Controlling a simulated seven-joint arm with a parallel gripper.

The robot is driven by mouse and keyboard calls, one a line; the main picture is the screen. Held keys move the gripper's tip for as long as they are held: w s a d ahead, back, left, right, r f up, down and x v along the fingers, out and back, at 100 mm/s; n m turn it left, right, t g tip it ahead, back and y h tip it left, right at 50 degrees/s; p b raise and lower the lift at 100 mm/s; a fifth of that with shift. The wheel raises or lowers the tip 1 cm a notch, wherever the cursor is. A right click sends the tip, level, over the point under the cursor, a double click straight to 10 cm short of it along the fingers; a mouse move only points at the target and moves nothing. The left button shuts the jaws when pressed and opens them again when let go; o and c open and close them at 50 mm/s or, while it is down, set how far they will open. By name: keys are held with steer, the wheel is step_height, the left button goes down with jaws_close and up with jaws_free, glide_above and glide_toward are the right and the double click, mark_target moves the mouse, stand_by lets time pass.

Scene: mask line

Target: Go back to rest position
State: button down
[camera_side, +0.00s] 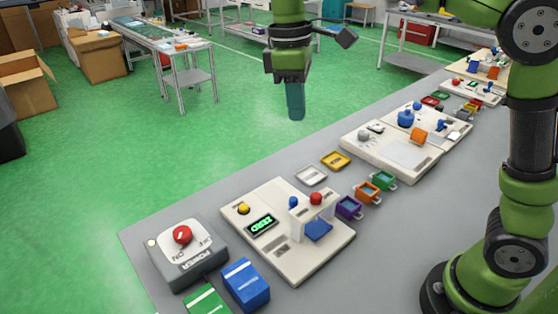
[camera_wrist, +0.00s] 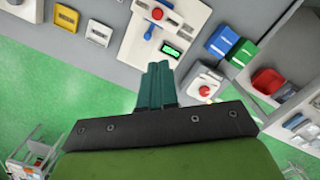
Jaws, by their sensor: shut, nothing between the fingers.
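My gripper (camera_side: 295,102) hangs in the air beyond the far edge of the grey bench, its teal fingers pointing down. The fingers are closed together with nothing between them. In the wrist view the shut gripper (camera_wrist: 158,72) shows at the middle, over the green floor and the bench edge, touching nothing. My green arm stands at the right of the side view.
The bench (camera_side: 150,265) holds a white panel with a green display (camera_side: 262,224), a power box with a red knob (camera_side: 183,235), a blue box (camera_side: 246,284), a green box (camera_side: 207,301) and small trays. Another white station (camera_side: 410,154) stands farther along. Space around my gripper is clear.

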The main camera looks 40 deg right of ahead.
steer(key=s+d+f+m+t+y, duration=0.1)
steer(key=s+d+f+m+t, duration=0.1)
steer(key=s+d+m+t, duration=0.2)
steer(key=s+d+f+m+t+y, duration=0.1)
steer(key=s+d+f+m+t, duration=0.2)
steer(key=s+m, duration=0.4)
steer(key=s+d+t, duration=0.1)
steer(key=s, duration=0.2)
steer(key=shift+s+f+m+y, duration=0.15)
steer(key=shift+f+m+y, duration=0.15)
steer(key=shift+f+y, duration=0.1)
